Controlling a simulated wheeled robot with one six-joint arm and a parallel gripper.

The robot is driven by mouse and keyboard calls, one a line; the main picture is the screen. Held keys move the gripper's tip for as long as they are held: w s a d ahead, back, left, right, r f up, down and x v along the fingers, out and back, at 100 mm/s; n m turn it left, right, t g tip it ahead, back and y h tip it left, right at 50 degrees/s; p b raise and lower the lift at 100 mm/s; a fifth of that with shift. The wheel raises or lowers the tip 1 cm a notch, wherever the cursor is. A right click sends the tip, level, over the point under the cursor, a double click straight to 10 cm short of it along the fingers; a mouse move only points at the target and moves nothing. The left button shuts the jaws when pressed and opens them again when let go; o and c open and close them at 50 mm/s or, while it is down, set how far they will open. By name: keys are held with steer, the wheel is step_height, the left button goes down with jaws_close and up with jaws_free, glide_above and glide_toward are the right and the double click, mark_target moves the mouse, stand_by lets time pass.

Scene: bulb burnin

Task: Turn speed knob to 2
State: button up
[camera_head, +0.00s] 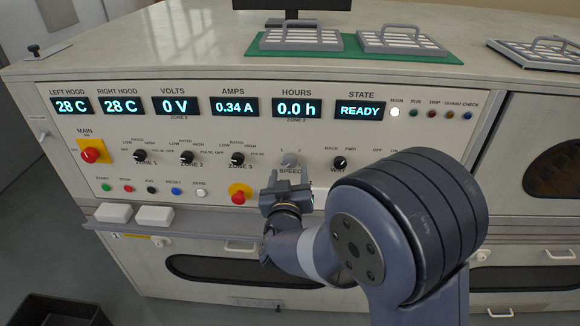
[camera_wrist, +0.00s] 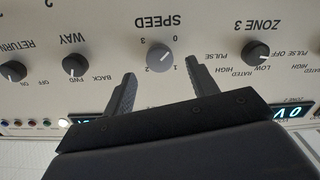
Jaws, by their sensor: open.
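The speed knob (camera_head: 289,160) is a light grey dial on the front panel, above the SPEED label. In the wrist view the panel appears upside down, and the speed knob (camera_wrist: 160,57) lies between and beyond my two fingers. My gripper (camera_head: 287,180) is just below and in front of the knob in the head view. In the wrist view my gripper (camera_wrist: 161,72) is open and empty, its fingers apart from the knob.
The black zone 3 knob (camera_head: 237,158) is left of the speed knob and the black way knob (camera_head: 337,162) right of it. A red emergency button (camera_head: 239,193) on yellow is at lower left. A ledge (camera_head: 190,225) with two white blocks runs below the panel.

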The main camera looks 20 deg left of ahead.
mark_target(290, 164)
steer(key=shift+x, duration=1.85)
steer(key=shift+c, duration=0.4)
steer(key=c, duration=0.9)
